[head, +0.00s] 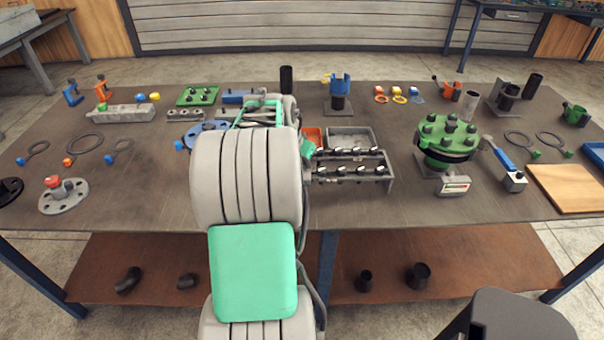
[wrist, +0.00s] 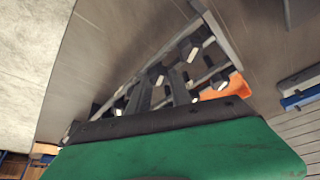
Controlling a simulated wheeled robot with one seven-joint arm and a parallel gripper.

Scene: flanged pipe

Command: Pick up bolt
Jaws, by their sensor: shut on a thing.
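A grey bolt rack (head: 389,182) stands near the middle of the table, holding two rows of dark bolts with shiny heads (head: 361,168). It also shows in the wrist view, slanting across the picture (wrist: 215,33). My gripper (wrist: 162,86) is at the left part of the rack, its dark fingers down among the bolts. It is shut on a bolt (wrist: 157,75), whose head shows near the fingertips. I cannot tell whether that bolt is clear of its slot. In the head view my arm hides most of the gripper and the rack's left end.
A green flange with bolts (head: 447,137) stands to the right, beside a blue-handled tool (head: 500,155). Rings and small fittings lie left.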

